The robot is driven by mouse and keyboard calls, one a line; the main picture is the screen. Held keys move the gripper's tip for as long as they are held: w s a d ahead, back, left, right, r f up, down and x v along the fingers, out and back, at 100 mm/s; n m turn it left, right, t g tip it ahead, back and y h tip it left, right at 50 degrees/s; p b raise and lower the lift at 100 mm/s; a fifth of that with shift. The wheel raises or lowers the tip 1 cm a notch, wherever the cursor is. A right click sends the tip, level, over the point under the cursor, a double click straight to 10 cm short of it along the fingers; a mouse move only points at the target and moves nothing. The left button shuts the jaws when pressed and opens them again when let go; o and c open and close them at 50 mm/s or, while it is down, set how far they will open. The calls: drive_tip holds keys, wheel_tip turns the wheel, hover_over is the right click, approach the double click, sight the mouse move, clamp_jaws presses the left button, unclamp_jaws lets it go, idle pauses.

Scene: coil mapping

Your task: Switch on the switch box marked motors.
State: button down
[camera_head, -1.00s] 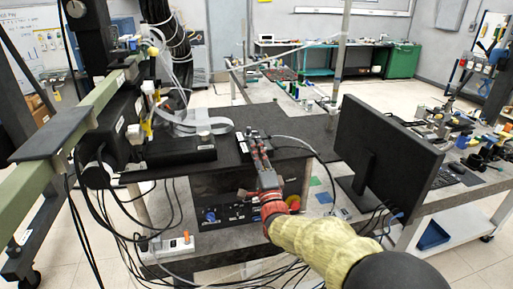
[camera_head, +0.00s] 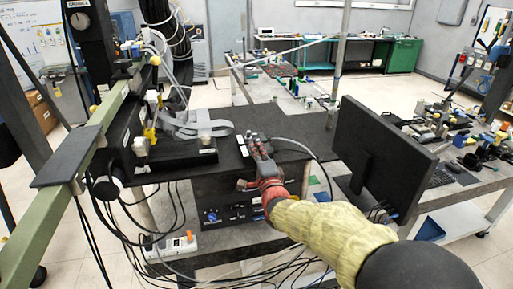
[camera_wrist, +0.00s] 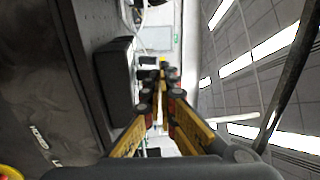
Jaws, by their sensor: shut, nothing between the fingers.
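My gripper (camera_head: 256,147) is shut and empty. It points forward over the front edge of the black bench top, its tips by a small black box (camera_head: 243,142). In the wrist view my gripper (camera_wrist: 162,90) has its tips together, just right of a black box (camera_wrist: 115,80); I cannot tell if they touch. A dark control unit (camera_head: 225,212) with a blue knob sits below the bench top. In the wrist view a dark panel (camera_wrist: 40,100) carries white lettering that I cannot read. I cannot tell which box is marked motors.
A black monitor (camera_head: 385,150) stands to the right of my arm. A green rail (camera_head: 60,205) crosses the left. Loose cables hang in front of the bench, beside a white power strip (camera_head: 172,247). A red and yellow part (camera_wrist: 10,172) shows at the wrist view's lower left corner.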

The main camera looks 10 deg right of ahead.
drive_tip(key=r+g+p, duration=0.1)
drive_tip(key=p, duration=0.1)
drive_tip(key=w+g+p, duration=0.1)
drive_tip(key=p, duration=0.1)
drive_tip(key=shift+r+g, duration=0.4)
drive_tip(key=shift+w+g+p, duration=0.4)
drive_tip(key=shift+g+p, duration=0.5)
drive_tip(key=shift+g, duration=0.1)
drive_tip(key=shift+f, duration=0.25)
drive_tip(key=shift+r, duration=0.15)
drive_tip(key=shift+r, duration=0.7)
